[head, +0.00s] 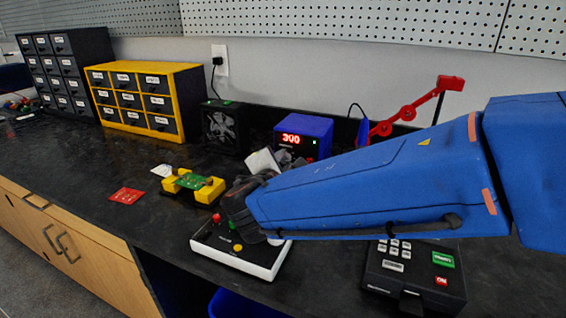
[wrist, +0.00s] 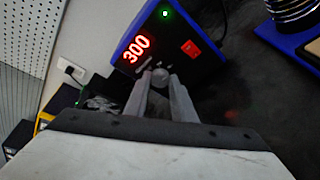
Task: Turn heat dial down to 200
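The blue heat station (wrist: 172,35) shows a red 300 on its display (wrist: 136,48) in the wrist view. Its small grey dial (wrist: 160,76) is below the display. My gripper (wrist: 161,82) points at the front panel, its two grey fingers apart, one on each side of the dial. I cannot tell whether the fingertips touch the dial. In the head view the station (head: 304,128) stands at the back of the bench and also reads 300. My gripper (head: 268,160) is in front of it there and hides the dial.
A red switch (wrist: 190,49) and a lit green light (wrist: 165,13) are on the panel near the dial. A black fan box (head: 222,127) stands left of the station. A white-based button box (head: 240,250) and a yellow board holder (head: 192,186) lie in front.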

